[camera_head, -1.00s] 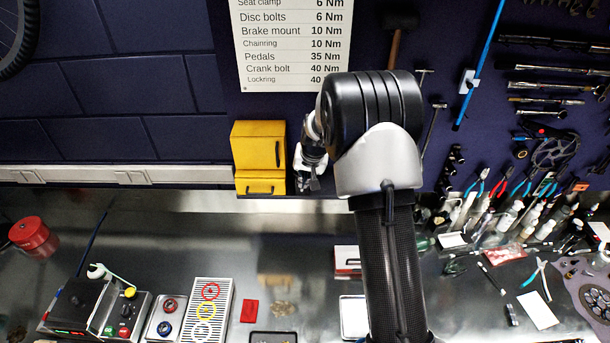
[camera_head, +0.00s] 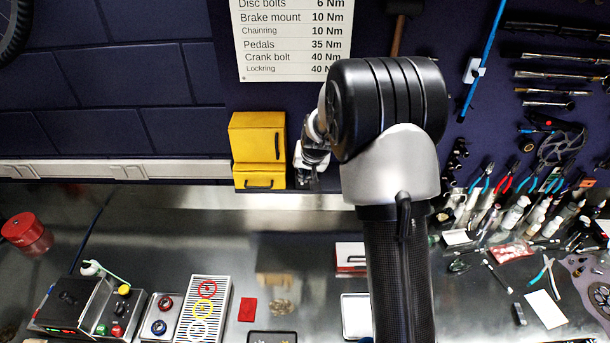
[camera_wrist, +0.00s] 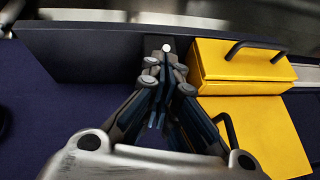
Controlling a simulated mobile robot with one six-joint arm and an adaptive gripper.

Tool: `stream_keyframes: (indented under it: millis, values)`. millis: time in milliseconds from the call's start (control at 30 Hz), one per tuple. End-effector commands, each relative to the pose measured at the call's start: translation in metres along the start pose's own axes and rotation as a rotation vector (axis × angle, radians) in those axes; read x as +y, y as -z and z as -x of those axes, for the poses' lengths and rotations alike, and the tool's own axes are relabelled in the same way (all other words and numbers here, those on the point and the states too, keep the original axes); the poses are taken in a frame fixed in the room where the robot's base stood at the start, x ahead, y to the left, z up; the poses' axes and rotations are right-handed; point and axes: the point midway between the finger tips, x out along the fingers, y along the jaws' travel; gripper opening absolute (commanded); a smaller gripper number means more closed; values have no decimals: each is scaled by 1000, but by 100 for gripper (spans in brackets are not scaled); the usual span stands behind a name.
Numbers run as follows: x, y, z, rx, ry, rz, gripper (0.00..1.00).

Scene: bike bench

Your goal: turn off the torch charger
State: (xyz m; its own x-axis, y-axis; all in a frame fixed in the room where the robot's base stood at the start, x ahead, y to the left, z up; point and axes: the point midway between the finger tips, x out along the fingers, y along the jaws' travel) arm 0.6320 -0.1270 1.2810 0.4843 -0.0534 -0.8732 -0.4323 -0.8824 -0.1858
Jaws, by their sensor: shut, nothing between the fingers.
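What looks like the torch charger is a dark box (camera_head: 65,304) with small red and green lights at the lower left of the bench in the head view. Against its right side stands a grey control box (camera_head: 118,314) with green and red buttons and a yellow-topped knob. I cannot tell which control belongs to the charger. My gripper (camera_head: 308,172) is up near the wall, beside the yellow cabinet and far from the charger. In the wrist view my gripper (camera_wrist: 166,62) is shut and empty. The charger is not in the wrist view.
The yellow cabinet (camera_head: 258,148) is just left of my gripper; it also fills the right of the wrist view (camera_wrist: 240,68). A red tin (camera_head: 26,233) stands behind the charger. A tray with coloured rings (camera_head: 204,312) lies right of the control box. Tools and bottles crowd the right side.

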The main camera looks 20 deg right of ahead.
Motion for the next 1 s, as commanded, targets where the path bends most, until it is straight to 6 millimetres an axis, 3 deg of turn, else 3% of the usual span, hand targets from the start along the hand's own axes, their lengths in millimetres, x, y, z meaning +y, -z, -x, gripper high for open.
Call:
stream_keyframes:
  millis: [1000]
  values:
    - [2, -14, -2, 226, 33, 33, 0]
